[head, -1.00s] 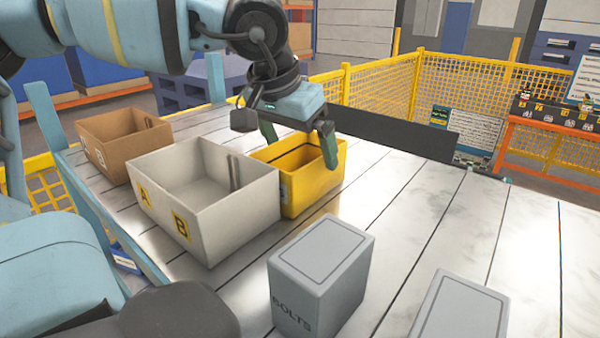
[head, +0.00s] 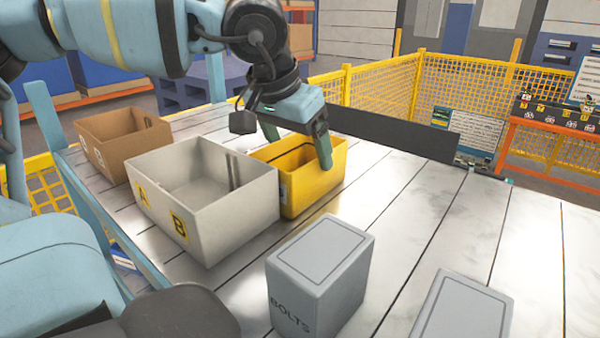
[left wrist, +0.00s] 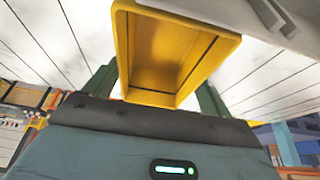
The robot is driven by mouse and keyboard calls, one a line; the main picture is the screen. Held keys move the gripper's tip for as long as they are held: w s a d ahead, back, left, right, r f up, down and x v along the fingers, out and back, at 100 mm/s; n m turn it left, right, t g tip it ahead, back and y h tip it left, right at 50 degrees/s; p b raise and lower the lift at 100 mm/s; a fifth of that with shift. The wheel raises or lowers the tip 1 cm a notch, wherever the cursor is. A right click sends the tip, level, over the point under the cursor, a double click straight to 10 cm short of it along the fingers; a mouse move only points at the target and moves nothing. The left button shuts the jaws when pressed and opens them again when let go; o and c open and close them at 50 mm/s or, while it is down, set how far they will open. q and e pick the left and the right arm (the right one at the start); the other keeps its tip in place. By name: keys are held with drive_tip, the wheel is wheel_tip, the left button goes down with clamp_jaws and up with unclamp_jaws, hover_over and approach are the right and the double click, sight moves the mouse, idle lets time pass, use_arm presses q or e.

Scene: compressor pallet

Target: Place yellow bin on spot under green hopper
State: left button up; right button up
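The yellow bin (head: 318,192) is an empty, open-topped box standing upright on the slatted table. It also shows in the left wrist view (left wrist: 178,52), between the two green fingers. My left gripper (head: 297,148) is over the bin in the head view, fingers pointing down and spread wide. One finger shows by the bin's near right rim, the other toward its far side. I cannot tell whether either touches the bin. No green hopper and no marked spot show. My right gripper is not in view.
A grey bin (head: 205,222) marked A and B stands close against the yellow bin's left. A brown box (head: 118,148) is farther left. Grey bolts containers (head: 318,275) (head: 462,312) stand in front. The right side of the table is bare. Yellow mesh fencing (head: 465,95) stands behind.

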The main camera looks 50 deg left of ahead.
use_arm(q)
drive_tip(key=c, duration=0.7)
drive_tip(key=shift+r, duration=0.1)
drive_tip(key=shift+c, duration=0.2)
wheel_tip(320, 180, up, 18)
drive_tip(key=shift+r, duration=0.2)
idle(0.4)
